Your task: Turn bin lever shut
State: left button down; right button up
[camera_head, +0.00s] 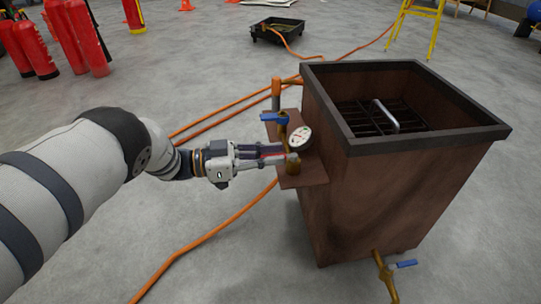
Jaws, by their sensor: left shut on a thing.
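The brown bin (380,190) with a dark rim stands right of centre. A small brown shelf (310,178) on its left side carries brass fittings and a round white gauge (299,138). My left gripper (280,157) reaches in from the left and is shut at the shelf's front brass valve (292,168). A thin red lever shows between its fingers; they hide most of it. A blue lever (272,118) sits on a brass valve just behind, apart from the fingers. Another blue lever (404,264) is on the low brass tap at the bin's front. My right gripper is not in view.
Orange hoses (215,236) run across the grey floor beside the bin. A dark grate with a metal handle (386,116) lies inside the bin. Red extinguishers (88,40) stand at the back left, a black tray (278,31) behind, and a yellow stand (417,28) at the back right.

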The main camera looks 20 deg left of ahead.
pick_arm(q)
jog(key=c, duration=1.6)
grip_release()
jog(key=v, duration=1.2)
